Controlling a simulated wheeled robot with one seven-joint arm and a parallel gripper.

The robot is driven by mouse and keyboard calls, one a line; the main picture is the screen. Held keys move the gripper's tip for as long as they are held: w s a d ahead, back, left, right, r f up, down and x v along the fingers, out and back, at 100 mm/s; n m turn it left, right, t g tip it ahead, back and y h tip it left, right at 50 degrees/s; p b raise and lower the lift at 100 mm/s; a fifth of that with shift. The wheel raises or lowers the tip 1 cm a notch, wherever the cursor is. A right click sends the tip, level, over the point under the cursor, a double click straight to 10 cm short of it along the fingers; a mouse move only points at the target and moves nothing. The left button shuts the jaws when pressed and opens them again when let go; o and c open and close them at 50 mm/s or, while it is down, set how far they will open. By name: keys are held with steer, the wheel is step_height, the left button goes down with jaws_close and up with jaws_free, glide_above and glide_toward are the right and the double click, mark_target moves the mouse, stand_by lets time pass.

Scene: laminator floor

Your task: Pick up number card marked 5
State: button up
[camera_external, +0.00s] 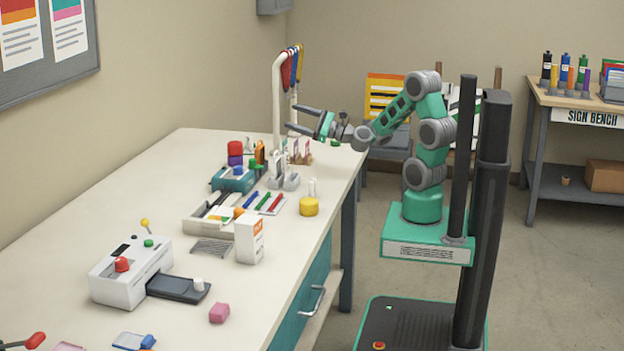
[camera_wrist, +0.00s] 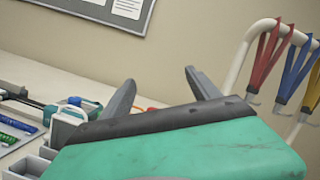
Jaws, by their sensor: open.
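No card with a readable 5 shows in either view. Small upright cards in a brownish holder (camera_external: 304,158) stand near the far end of the bench in the external view; their marks are too small to read. My gripper (camera_external: 296,118) is open and empty, above the far end of the bench and higher than these cards. Its fingers point left toward the wall. In the wrist view my gripper (camera_wrist: 160,79) has its two dark fingers spread apart with nothing between them. The green gripper body hides much of the bench there.
A white rack (camera_external: 277,95) with hanging coloured lanyards (camera_external: 293,65) stands close to my gripper; its lanyards (camera_wrist: 268,58) also show in the wrist view. A grey holder (camera_external: 284,181), a teal box (camera_external: 233,180) and a laminator (camera_external: 130,272) crowd the bench. The near right bench top is clearer.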

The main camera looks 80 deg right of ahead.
steer(key=d+f+m+g+h+p, duration=0.1)
steer(key=d+f+m+h+p, duration=0.15)
steer(key=f+m, duration=0.35)
steer(key=m+g, duration=0.2)
glide_toward(285, 154)
steer(key=w, duration=0.1)
steer(key=w+d, duration=0.1)
steer(key=w, duration=0.1)
steer(key=shift+w+r+h, duration=0.1)
steer(key=shift+r+h, duration=0.15)
steer(key=shift+h, duration=0.1)
steer(key=w, duration=0.2)
steer(key=w+p, duration=0.1)
steer(key=w, duration=0.1)
steer(key=w+a+p, duration=0.1)
steer(key=w, duration=0.1)
steer(key=shift+w+f, duration=0.1)
steer(key=shift+w, duration=0.25)
steer(key=shift+w+d+f, duration=0.1)
steer(key=shift+w+d, duration=0.05)
steer(key=shift+w, duration=0.25)
steer(key=shift+c, duration=0.3)
steer(key=c, duration=1.4)
